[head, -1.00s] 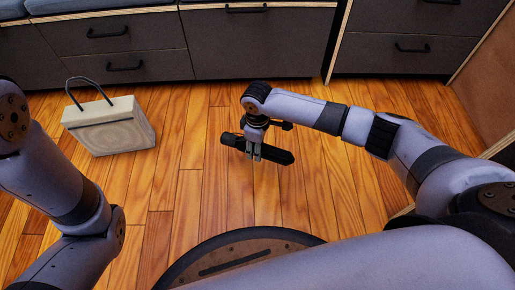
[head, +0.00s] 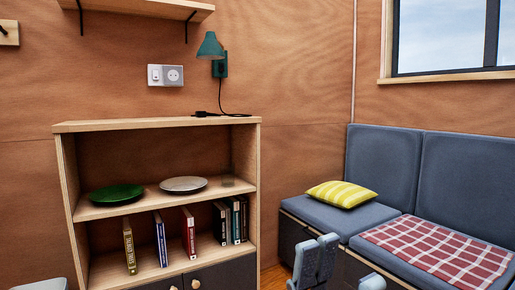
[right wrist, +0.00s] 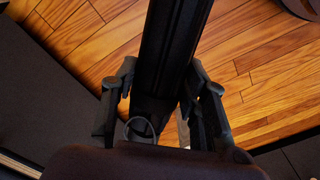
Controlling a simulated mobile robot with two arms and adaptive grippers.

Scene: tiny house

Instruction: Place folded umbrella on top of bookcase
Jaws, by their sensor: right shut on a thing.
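The bookcase (head: 158,124) stands against the wood wall at the left of the head view. Its top board is mostly bare, with a thin black cord lying at its back right. My right gripper (right wrist: 160,95) is shut on the dark folded umbrella (right wrist: 178,38), which runs up between its fingers in the right wrist view.
A green lamp (head: 210,46) hangs above the bookcase beside an outlet, with a wall shelf (head: 150,8) higher up. Plates and several books fill the bookcase shelves. A grey bench (head: 345,216) with a yellow cushion (head: 342,194) stands to the right.

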